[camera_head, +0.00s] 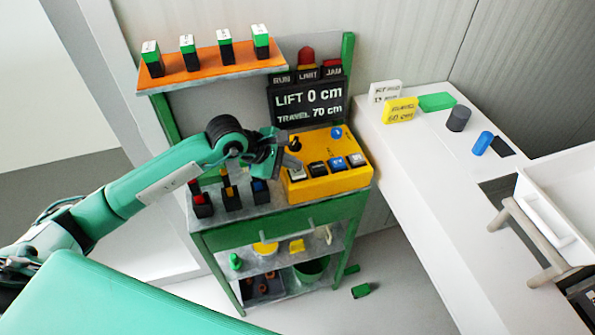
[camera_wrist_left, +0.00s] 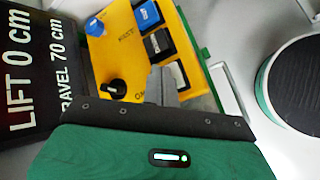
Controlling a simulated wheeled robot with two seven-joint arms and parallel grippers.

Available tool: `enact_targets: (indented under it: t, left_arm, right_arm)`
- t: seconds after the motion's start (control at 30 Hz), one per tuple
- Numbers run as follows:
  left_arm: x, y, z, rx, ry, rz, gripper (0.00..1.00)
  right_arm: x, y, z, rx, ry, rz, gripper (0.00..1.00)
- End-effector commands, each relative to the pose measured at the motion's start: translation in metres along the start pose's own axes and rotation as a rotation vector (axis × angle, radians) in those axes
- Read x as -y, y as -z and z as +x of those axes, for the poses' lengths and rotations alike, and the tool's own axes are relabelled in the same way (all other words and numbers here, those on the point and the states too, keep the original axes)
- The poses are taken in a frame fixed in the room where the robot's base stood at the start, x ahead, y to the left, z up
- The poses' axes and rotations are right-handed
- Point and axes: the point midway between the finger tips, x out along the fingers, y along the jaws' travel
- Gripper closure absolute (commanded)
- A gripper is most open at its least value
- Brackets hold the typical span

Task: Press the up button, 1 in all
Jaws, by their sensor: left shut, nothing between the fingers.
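My left gripper (camera_head: 287,157) is shut and empty, above the box's left end near the white button. In the left wrist view, its fingertips (camera_wrist_left: 161,84) appear beside the white button (camera_wrist_left: 177,75); contact cannot be told. My right gripper is not in view.
A dark display (camera_head: 308,101) behind the box reads LIFT 0 cm and TRAVEL 70 cm. A black knob (camera_wrist_left: 113,88) stands on the box close to my fingers. Small switches (camera_head: 231,196) stand left of the box. A white counter (camera_head: 440,190) lies to the right.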

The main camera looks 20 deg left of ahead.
Motion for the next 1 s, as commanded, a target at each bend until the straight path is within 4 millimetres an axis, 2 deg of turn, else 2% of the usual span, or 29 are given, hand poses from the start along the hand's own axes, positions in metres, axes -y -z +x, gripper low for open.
enact_targets:
  t: [1.0]
  left_arm:
    - [0.006,0.005,0.006,-0.002,0.004,-0.002,1.0]
  right_arm:
    - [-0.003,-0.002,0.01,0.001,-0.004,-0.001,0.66]
